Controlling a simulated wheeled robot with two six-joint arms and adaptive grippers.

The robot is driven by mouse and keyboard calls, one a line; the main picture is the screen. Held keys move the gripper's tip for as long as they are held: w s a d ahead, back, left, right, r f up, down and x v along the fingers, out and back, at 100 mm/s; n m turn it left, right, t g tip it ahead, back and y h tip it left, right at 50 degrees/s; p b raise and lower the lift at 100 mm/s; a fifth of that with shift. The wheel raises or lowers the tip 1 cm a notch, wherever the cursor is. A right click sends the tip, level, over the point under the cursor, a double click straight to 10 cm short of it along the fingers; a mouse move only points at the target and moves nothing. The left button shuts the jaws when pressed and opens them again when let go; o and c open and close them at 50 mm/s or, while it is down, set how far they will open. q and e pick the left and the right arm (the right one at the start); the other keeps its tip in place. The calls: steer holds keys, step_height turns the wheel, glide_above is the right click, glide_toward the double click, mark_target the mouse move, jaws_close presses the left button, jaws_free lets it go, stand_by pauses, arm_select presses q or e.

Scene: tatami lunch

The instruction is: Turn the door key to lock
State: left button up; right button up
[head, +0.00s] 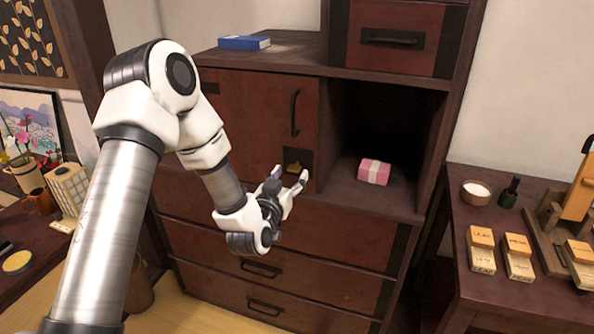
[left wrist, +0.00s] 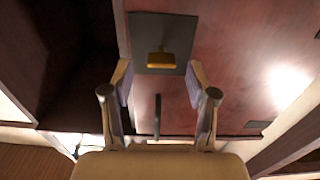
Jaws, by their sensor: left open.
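The brass door key (head: 294,167) sits in a dark square lock plate (head: 303,155) at the lower right of the red-brown cabinet door (head: 250,110). The door is shut. In the left wrist view the key (left wrist: 160,59) shows as a small golden block on the dark plate (left wrist: 148,27), ahead of the fingers. My left gripper (head: 288,179) is just below and in front of the key. Its two fingers are open and apart, with nothing between them. In the left wrist view the gripper (left wrist: 158,85) has the key roughly centred beyond its tips. My right gripper is not in view.
The door has a dark vertical handle (head: 295,113). An open compartment to its right holds a pink wrapped box (head: 374,172). A blue book (head: 244,42) lies on top. Drawers (head: 270,235) are below. A side table (head: 470,290) with small items stands at right.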

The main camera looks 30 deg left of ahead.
mark_target(294, 168)
arm_select(q)
steer(key=x, duration=0.4)
steer(key=shift+s+f, duration=0.1)
steer(key=shift+f, duration=0.05)
jaws_close()
